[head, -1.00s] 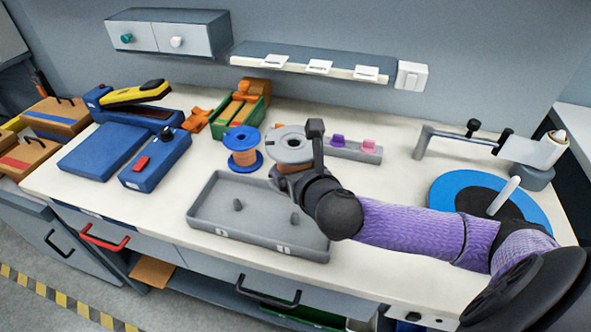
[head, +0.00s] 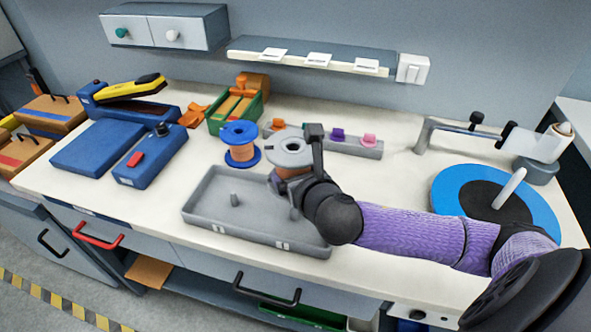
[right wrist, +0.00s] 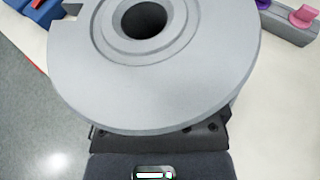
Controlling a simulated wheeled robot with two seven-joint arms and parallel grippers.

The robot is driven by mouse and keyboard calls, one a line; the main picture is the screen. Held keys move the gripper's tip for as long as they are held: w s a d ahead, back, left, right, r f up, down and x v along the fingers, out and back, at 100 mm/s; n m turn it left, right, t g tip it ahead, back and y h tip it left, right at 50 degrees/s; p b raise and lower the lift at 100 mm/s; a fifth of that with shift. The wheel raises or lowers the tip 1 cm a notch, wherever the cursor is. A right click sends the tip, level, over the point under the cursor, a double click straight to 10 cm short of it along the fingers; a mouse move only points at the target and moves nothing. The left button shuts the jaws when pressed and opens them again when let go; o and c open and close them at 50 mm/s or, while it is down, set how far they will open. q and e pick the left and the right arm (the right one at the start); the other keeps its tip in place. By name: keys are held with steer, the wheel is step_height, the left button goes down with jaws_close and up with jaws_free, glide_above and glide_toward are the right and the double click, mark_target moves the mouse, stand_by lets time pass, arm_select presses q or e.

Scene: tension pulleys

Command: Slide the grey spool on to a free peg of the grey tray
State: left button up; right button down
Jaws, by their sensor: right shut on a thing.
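The grey spool (head: 284,151) has a wide grey flange with a centre hole and copper-coloured winding below it. My right gripper (head: 303,170) is shut on it and holds it upright near the back right of the grey tray. In the right wrist view the spool's flange (right wrist: 155,90) fills the upper middle and hides the fingertips. My left gripper is not seen.
A blue spool (head: 240,143) stands just left of the grey one, behind the tray. A grey rack with purple and pink pieces (head: 360,147) is behind right. Blue boxes (head: 148,158) lie left, and a blue-black turntable (head: 448,193) stands right.

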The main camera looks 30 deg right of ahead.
stand_by(0.4)
steer(key=shift+p, duration=0.4)
steer(key=shift+p, duration=0.4)
steer(key=shift+f, duration=0.1)
stand_by(0.4)
step_height(320, 180, down, 3)
steer(key=shift+r+b, duration=0.1)
steer(key=shift+b, duration=0.5)
steer(key=shift+r, duration=0.1)
stand_by(0.6)
